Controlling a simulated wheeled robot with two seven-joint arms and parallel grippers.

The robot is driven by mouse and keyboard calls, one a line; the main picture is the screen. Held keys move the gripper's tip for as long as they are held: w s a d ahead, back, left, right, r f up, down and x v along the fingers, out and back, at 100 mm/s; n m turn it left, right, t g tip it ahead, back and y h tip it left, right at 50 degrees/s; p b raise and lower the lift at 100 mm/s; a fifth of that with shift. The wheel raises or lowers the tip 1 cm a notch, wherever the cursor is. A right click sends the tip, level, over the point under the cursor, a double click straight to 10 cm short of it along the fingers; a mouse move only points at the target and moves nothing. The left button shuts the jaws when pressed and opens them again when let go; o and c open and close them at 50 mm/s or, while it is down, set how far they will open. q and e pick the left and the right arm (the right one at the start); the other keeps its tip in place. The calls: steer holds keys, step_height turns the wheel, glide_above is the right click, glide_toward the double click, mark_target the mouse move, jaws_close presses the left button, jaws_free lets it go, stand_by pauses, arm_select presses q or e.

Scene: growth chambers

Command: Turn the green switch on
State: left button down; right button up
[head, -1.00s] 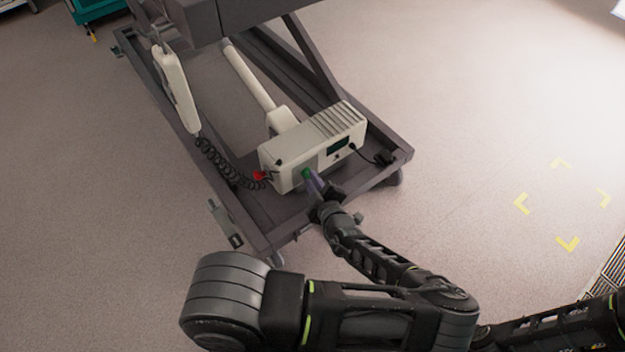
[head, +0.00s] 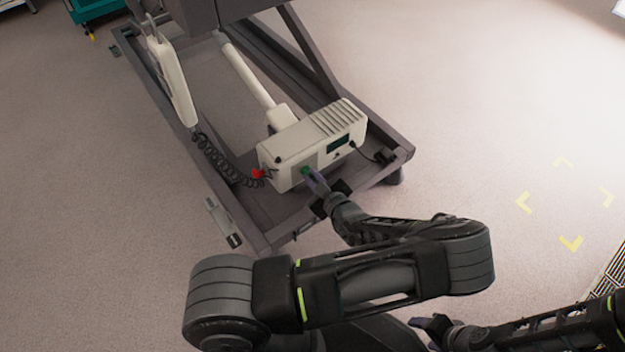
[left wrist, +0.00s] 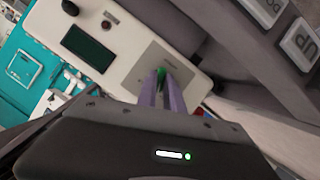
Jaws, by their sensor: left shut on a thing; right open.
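The green switch (head: 305,171) is on the front face of a cream control box (head: 291,151), low on a grey wheeled frame. My left gripper (head: 314,181) reaches the front of the box, its fingertips at the switch. In the left wrist view the purple fingers (left wrist: 162,88) are shut on the green switch (left wrist: 161,74), which shows between their tips on a grey plate. The fingers partly hide the switch, and its on or off position cannot be told. My right gripper (head: 430,324) is open and away from the box, low in the head view.
A dark display (head: 341,143) is beside the switch plate. A red button (head: 258,174) and coiled cable (head: 222,160) are at the box's left. A handset (head: 172,78) hangs on the frame (head: 280,230). The floor right of it is clear.

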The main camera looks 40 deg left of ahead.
arm_select(q)
steer(key=shift+w+r+m+g, duration=0.1)
steer(key=shift+w+m+g, duration=0.05)
steer(key=shift+m+g, duration=0.9)
steer(key=m+g+y+p, duration=0.1)
steer(key=m, duration=0.1)
steer(key=shift+w+m+g, duration=0.1)
steer(key=shift+m+g, duration=0.15)
steer(key=shift+m, duration=0.1)
steer(key=shift+w+d+f+m+g, duration=0.15)
steer(key=shift+m+g, duration=0.35)
steer(key=shift+m, duration=0.5)
steer(key=shift+f+m+g+y+b, duration=0.1)
steer(key=shift+m+g+y+b, duration=0.7)
steer(key=shift+m, duration=0.6)
steer(key=c, duration=1.5)
jaws_free()
